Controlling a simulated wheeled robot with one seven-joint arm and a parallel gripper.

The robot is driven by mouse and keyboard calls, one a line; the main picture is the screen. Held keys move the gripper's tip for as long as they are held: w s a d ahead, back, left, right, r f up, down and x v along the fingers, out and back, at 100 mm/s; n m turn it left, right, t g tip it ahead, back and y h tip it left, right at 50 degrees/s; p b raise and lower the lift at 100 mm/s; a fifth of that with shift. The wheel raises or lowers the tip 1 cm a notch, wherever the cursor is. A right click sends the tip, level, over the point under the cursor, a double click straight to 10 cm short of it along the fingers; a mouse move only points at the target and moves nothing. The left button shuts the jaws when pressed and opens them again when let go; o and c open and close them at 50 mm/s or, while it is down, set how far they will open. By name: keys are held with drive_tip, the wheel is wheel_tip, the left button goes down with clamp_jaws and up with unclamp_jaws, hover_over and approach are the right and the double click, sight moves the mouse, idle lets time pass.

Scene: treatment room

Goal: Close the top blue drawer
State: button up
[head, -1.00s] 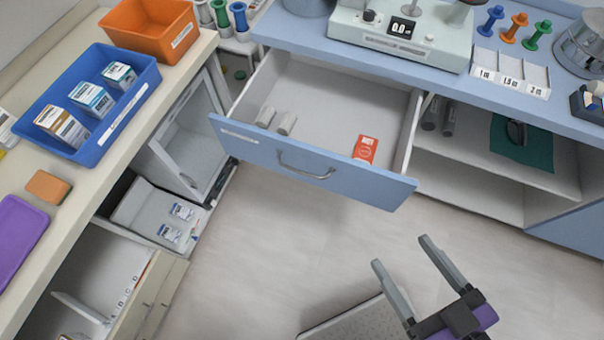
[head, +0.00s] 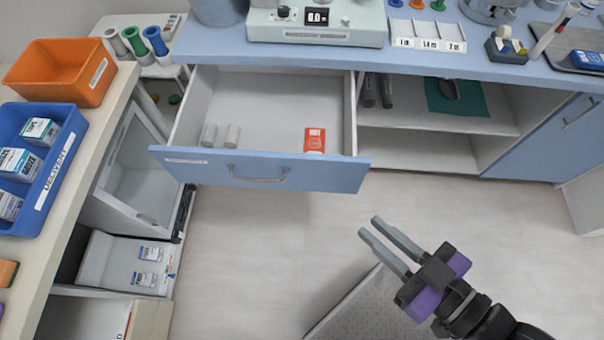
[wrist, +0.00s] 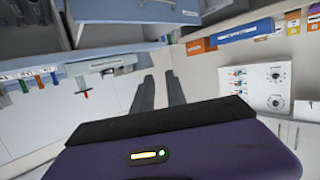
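The top blue drawer (head: 330,177) is pulled well out from under the blue counter. It has a grey bar handle (head: 258,174) and a white label on its front. I cannot tell for sure which blue front in the wrist view is this drawer.
The blue counter (head: 420,55) holds a scale (head: 315,32) and several small items. Open shelves (head: 430,147) lie right of the drawer. A beige counter on the left carries an orange bin (head: 62,80) and a blue bin (head: 70,140). The floor (head: 250,260) before the drawer is clear.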

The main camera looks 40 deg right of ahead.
drive_tip(key=w+f+m+h+b, duration=0.1)
drive_tip(key=w+f+m+b, duration=0.1)
drive_tip(key=f, duration=0.2)
drive_tip(key=w+a+f+m+t+h+b, duration=0.1)
drive_tip(key=w+f+m+b, duration=0.1)
drive_tip(key=f, duration=0.3)
drive_tip(key=w+a+f+m+h+b, duration=0.1)
drive_tip(key=w+f+m+h+b, duration=0.1)
drive_tip(key=w+f+m+b, duration=0.1)
drive_tip(key=shift+w+f+m, duration=0.35)
drive_tip(key=shift+f+m, duration=0.15)
drive_tip(key=shift+f, duration=0.15)
clamp_jaws()
drive_tip(key=m+g+h+b, duration=0.35)
drive_tip(key=m+h, duration=0.55)
drive_tip(key=m, duration=1)
approach(319, 179)
drive_tip(key=p+x, duration=0.1)
drive_tip(key=x, duration=0.5)
drive_tip(key=shift+w+d+r+p, duration=0.2)
drive_tip(key=shift+w+d+p, duration=0.05)
drive_tip(key=shift+d+p, duration=0.15)
